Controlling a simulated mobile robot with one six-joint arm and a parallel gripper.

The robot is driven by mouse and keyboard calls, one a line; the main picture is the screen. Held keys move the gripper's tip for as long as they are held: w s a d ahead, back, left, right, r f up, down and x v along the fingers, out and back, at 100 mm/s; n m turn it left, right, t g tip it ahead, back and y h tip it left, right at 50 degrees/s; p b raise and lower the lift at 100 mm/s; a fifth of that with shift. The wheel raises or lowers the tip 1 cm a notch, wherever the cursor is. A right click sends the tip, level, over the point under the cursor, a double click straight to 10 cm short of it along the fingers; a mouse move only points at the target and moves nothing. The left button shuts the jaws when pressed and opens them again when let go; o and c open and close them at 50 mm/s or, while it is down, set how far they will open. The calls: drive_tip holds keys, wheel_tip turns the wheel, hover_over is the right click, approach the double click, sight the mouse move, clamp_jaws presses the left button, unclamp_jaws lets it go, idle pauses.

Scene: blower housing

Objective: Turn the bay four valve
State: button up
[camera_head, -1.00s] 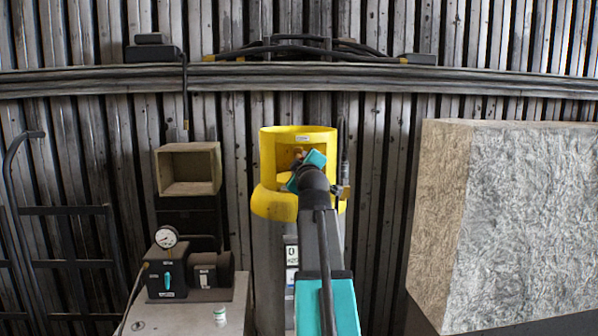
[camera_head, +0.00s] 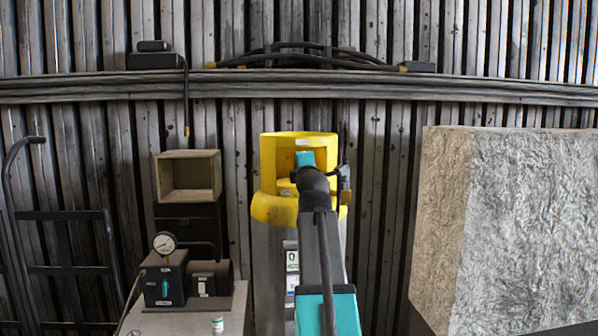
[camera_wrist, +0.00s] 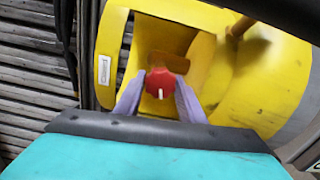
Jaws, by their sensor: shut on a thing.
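The valve handle is a red knob (camera_wrist: 161,83) with a white mark, seen in the wrist view inside the opening of a yellow guard (camera_wrist: 115,60). My gripper (camera_wrist: 160,97) has its two pale fingers shut on the red knob, one at each side. In the head view the yellow guard (camera_head: 285,145) tops a grey cylinder (camera_head: 272,250). My arm reaches into the guard's opening there and hides the knob and fingertips. A brown part of the valve (camera_wrist: 168,62) shows just behind the knob.
A bench at lower left carries a black box with a gauge (camera_head: 164,243) and a small white jar (camera_head: 217,325). An open wooden box (camera_head: 188,177) stands behind it. A large rough block (camera_head: 520,220) fills the right. A hand truck (camera_head: 60,240) stands far left.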

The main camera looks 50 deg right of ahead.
drive_tip(key=shift+r, duration=0.3)
drive_tip(key=o, duration=1)
drive_tip(key=shift+w+d+f, duration=0.1)
drive_tip(key=shift+w+d, duration=0.05)
drive_tip(key=shift+o, duration=0.2)
drive_tip(key=shift+f, duration=0.1)
drive_tip(key=shift+f, duration=0.1)
drive_tip(key=b+v, duration=0.1)
drive_tip(key=v, duration=1.3)
